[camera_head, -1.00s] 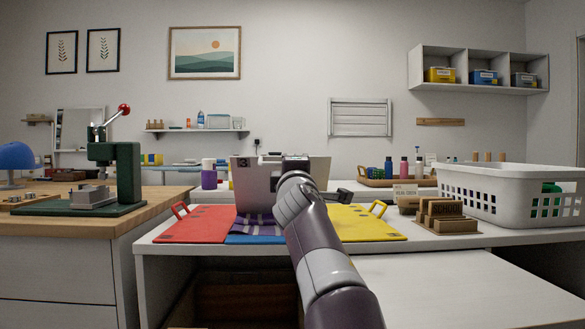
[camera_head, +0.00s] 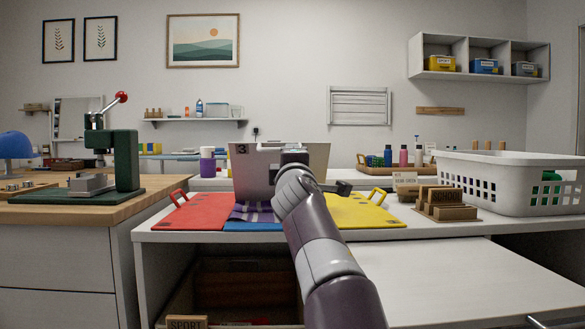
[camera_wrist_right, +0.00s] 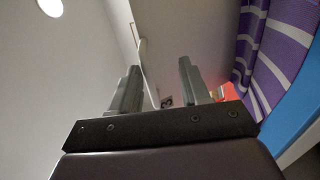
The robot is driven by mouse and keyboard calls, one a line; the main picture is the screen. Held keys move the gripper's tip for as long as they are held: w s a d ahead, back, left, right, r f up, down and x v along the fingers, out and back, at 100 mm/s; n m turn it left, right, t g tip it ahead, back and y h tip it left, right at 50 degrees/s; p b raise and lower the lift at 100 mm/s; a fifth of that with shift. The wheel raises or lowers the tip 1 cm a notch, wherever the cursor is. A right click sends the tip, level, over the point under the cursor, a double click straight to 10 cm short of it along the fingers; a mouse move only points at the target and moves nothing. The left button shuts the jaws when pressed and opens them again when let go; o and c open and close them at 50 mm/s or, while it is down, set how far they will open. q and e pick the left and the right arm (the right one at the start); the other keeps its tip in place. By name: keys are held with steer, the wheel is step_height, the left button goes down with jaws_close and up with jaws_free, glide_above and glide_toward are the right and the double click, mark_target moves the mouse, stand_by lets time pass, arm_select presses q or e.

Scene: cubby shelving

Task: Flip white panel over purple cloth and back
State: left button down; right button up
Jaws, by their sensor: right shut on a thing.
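The white panel (camera_head: 249,178) stands raised, nearly upright, at the middle of the folding board in the head view. The purple striped cloth (camera_head: 251,212) lies on the blue panel (camera_head: 252,225), below and in front of it; it also shows at the right of the right wrist view (camera_wrist_right: 284,50). My right gripper (camera_wrist_right: 160,88) is shut on the white panel near its upper part. My own arm hides the hold in the head view and part of the cloth and panel. My left gripper is out of view.
The red panel (camera_head: 190,212) lies flat on the left and the yellow panel (camera_head: 368,212) on the right, each with a handle. A white basket (camera_head: 468,181) and wooden stamp blocks (camera_head: 446,212) stand at the right. A green press (camera_head: 124,165) stands on the left bench.

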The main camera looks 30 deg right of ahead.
steer(key=b+v, duration=0.4)
steer(key=v, duration=0.8)
steer(key=shift+s, duration=0.1)
